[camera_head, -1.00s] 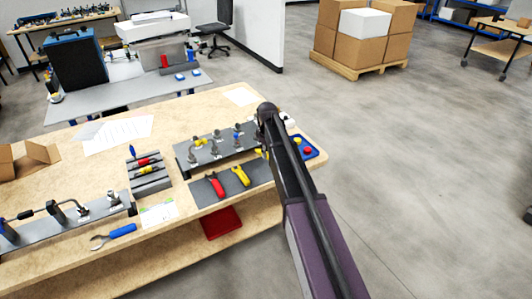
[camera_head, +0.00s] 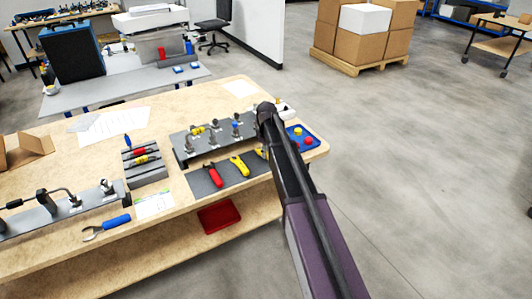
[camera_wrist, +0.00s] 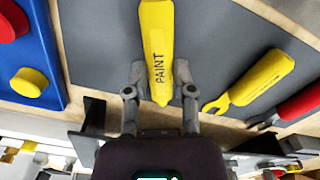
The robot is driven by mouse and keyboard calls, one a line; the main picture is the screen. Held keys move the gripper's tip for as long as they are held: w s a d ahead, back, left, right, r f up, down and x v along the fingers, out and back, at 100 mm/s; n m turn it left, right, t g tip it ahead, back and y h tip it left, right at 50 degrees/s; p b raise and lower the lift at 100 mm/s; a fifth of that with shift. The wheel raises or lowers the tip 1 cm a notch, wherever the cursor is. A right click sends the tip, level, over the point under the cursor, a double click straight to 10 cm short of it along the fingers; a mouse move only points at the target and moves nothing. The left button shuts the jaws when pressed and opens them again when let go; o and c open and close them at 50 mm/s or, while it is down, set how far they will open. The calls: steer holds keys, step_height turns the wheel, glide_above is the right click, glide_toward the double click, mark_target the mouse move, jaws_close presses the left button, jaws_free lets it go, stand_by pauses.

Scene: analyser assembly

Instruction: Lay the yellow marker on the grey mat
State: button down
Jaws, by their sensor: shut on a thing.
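The yellow marker (camera_wrist: 157,45), lettered PAINT, is gripped between the two fingers of my gripper (camera_wrist: 161,78) in the wrist view. Its tapered end points back toward the wrist, and its other end runs out of the top of the picture. The grey mat (camera_wrist: 225,35) lies behind the marker; I cannot tell whether they touch. In the head view the grey mat (camera_head: 228,177) lies at the bench's front edge, and my arm hides the gripper. A bit of yellow, probably the marker (camera_head: 261,153), shows beside my arm at the mat's right end.
Yellow-handled (camera_head: 239,165) and red-handled (camera_head: 213,175) tools lie on the mat. A blue tray (camera_wrist: 50,60) with red and yellow round pieces is beside it. A raised grey rack with fittings (camera_head: 183,152) stands behind the mat. A red bin (camera_head: 219,216) sits below the bench top.

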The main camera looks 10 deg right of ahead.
steer(key=shift+f+b, duration=0.4)
stand_by(0.7)
steer(key=shift+c, duration=1.9)
jaws_free()
